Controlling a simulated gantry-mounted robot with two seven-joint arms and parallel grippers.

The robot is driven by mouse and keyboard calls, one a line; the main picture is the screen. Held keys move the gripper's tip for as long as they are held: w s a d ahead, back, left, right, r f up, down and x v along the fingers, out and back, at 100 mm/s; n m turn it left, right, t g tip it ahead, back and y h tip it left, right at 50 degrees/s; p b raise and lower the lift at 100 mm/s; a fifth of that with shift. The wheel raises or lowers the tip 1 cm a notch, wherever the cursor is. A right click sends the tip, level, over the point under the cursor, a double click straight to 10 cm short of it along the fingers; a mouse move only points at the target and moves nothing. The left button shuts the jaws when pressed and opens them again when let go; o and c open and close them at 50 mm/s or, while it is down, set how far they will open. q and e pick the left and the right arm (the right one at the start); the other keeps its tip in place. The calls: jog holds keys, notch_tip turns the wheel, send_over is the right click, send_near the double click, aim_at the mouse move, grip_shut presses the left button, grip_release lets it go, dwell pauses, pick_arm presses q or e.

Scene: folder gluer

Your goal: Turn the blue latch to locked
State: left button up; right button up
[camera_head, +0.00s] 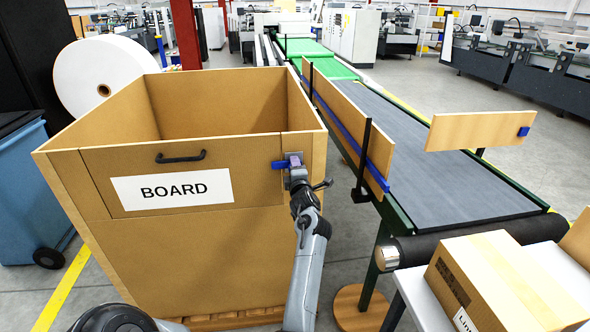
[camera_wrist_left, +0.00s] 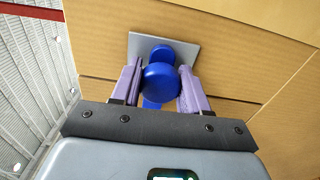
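The blue latch (camera_head: 279,165) is on a grey plate near the upper right of the front of the large cardboard-coloured bin (camera_head: 190,255). In the head view its visible part sticks out to the left, roughly level. My left gripper (camera_head: 294,162) is at the latch. In the left wrist view, the latch's round blue knob (camera_wrist_left: 160,82) sits between the two purple fingers of my left gripper (camera_wrist_left: 160,78), with another blue part on the plate (camera_wrist_left: 195,50) behind. The fingers are very close to the knob on both sides; I cannot tell whether they press on it. My right gripper is not in view.
A black handle (camera_head: 181,157) and a BOARD label (camera_head: 172,189) are on the bin's front. A conveyor (camera_head: 440,180) with wooden side guides runs along the right. A cardboard box (camera_head: 500,285) stands at lower right, and a blue wheeled bin (camera_head: 35,195) at left.

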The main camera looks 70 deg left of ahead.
pick_arm(q)
jog(key=o, duration=0.4)
jog(key=shift+d, duration=0.1)
jog(key=v, duration=1)
jog(key=shift+s+d+p, duration=0.1)
jog(key=shift+d+p, duration=0.2)
